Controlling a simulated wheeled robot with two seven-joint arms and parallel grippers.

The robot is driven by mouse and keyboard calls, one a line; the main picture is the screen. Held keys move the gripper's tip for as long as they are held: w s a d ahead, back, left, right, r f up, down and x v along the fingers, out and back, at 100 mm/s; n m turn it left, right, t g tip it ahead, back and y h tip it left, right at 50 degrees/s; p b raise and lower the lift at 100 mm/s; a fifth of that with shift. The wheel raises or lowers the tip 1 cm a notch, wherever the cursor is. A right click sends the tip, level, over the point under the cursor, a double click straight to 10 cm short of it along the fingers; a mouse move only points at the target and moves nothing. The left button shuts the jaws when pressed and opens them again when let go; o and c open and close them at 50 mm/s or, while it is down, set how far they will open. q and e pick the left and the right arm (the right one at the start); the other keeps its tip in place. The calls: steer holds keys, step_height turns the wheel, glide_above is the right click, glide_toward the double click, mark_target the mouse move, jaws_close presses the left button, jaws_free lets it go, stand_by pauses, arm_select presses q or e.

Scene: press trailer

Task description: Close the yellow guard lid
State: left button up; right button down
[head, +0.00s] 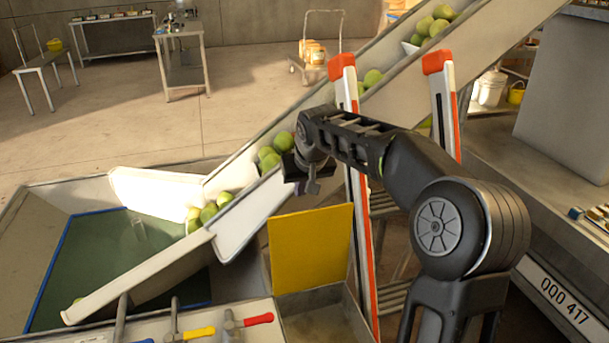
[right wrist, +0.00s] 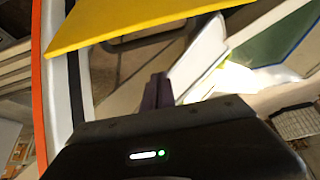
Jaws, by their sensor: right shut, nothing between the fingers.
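The yellow guard lid (head: 310,248) stands raised, close to upright, at the back edge of an open grey box (head: 325,322) at the bottom centre. My right gripper (head: 313,184) is shut and empty, above the lid's top edge and seemingly behind it. In the right wrist view the lid (right wrist: 140,20) crosses the top of the picture, and the shut fingers (right wrist: 158,92) show below it, apart from it. My left gripper is not in view.
A conveyor chute (head: 385,85) carries green fruit down to a tank (head: 110,255). An orange-and-white ladder (head: 360,225) stands right beside the lid. Levers with yellow (head: 199,332) and red (head: 259,319) handles lie left of the box.

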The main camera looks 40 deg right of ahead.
steer(key=s+f, duration=0.1)
steer(key=s+a+f, duration=0.1)
steer(key=s, duration=0.1)
steer(key=shift+p, duration=0.3)
